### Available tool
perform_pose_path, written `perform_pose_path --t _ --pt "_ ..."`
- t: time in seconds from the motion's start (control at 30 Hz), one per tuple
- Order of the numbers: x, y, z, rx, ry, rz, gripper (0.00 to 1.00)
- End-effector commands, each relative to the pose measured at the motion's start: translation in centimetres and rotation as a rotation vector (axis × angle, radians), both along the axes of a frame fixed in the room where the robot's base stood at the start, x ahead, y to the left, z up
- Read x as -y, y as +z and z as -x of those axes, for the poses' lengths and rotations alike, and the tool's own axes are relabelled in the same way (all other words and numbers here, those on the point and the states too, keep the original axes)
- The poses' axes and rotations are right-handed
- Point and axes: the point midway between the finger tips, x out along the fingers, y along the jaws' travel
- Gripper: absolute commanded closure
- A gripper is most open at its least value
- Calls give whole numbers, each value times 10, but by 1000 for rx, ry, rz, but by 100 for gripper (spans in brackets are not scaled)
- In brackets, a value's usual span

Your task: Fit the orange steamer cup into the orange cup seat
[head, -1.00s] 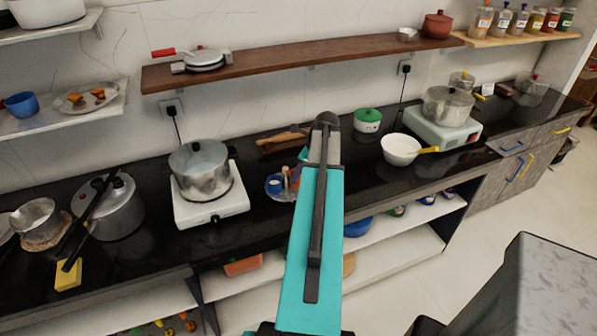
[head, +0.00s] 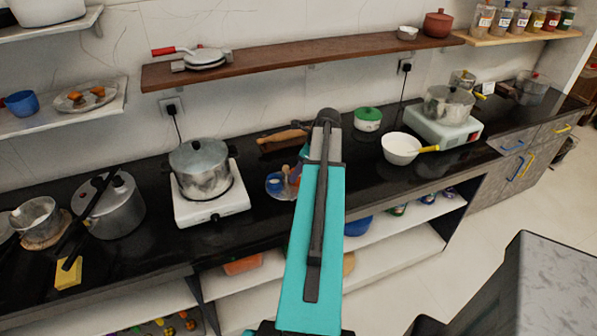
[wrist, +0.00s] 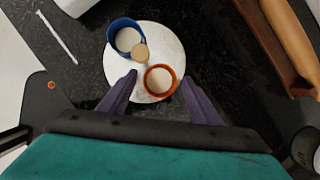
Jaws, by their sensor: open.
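A small round cup with an orange rim and pale inside (wrist: 160,80) sits at the lower edge of a round white plate (wrist: 170,47) in the wrist view. I cannot tell whether a separate orange seat lies under it. A blue cup (wrist: 127,40) and a small tan wooden knob (wrist: 141,53) are beside it on the plate. My gripper (wrist: 158,77) is open, with one purple finger on each side of the orange cup; contact is not clear. In the head view the plate (head: 270,193) is small, and my arm hides most of the gripper.
A wooden rolling pin on a board (head: 283,137) lies behind the plate. A steel pot (head: 202,168) stands on a white burner (head: 213,210) to the left. A white pan (head: 401,149) and a green-lidded pot (head: 367,119) stand to the right.

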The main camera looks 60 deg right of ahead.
Motion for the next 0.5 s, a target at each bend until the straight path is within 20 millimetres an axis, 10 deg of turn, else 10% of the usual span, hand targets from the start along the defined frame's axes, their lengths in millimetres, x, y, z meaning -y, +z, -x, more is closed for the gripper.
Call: perform_pose_path --t 0.5 --pt "4 53 23 1 -2 2 42"
